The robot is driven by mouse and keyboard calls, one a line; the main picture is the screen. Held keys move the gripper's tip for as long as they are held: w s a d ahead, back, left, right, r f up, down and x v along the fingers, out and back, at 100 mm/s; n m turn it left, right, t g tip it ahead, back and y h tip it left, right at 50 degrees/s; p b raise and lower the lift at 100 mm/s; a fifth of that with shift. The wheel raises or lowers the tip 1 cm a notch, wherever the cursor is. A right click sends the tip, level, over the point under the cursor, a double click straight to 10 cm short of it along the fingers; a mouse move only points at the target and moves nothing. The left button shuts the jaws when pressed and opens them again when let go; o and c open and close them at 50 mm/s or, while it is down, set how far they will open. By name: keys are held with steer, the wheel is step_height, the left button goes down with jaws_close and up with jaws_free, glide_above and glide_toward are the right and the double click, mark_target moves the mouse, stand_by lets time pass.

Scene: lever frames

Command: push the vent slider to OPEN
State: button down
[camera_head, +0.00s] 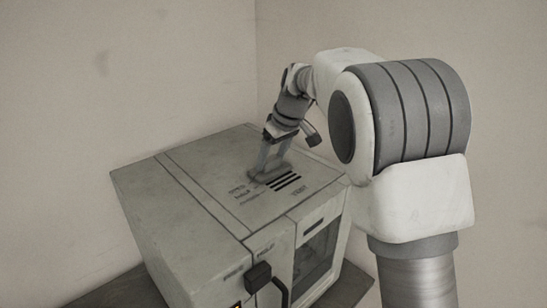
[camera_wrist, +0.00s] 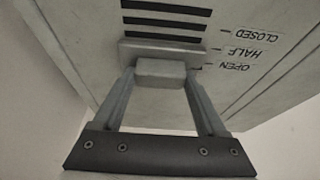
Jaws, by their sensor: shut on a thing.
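The vent slider's flat plate (camera_wrist: 127,50) lies across the dark vent slots (camera_wrist: 165,22) on top of the grey oven-like box. Its raised block-shaped knob (camera_wrist: 160,72) sits between the two fingers of my gripper (camera_wrist: 160,76), which is shut on it. The labels CLOSED (camera_wrist: 222,33), HALF (camera_wrist: 242,53) and OPEN (camera_wrist: 236,67) run beside the slots. The plate's edge is near the HALF and OPEN marks, close to OPEN; its exact alignment is hard to tell. In the head view my gripper (camera_head: 268,172) points down onto the slider, partly hiding it.
The box (camera_head: 190,190) stands on a dark surface (camera_head: 125,290) near a wall corner. Its front has a dark handle (camera_head: 258,277) and a windowed door (camera_head: 315,250). The top around the vent is otherwise flat and clear.

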steer(key=shift+c, duration=1.8)
jaws_free()
steer(key=shift+w+a+r, duration=0.1)
steer(key=shift+a+r, duration=0.05)
steer(key=shift+r, duration=0.05)
steer(key=o, duration=0.4)
steer(key=shift+w+a+f, duration=0.1)
steer(key=shift+c, duration=0.2)
steer(key=b+v, duration=0.1)
steer(key=v, duration=1.6)
steer(key=shift+r, duration=0.2)
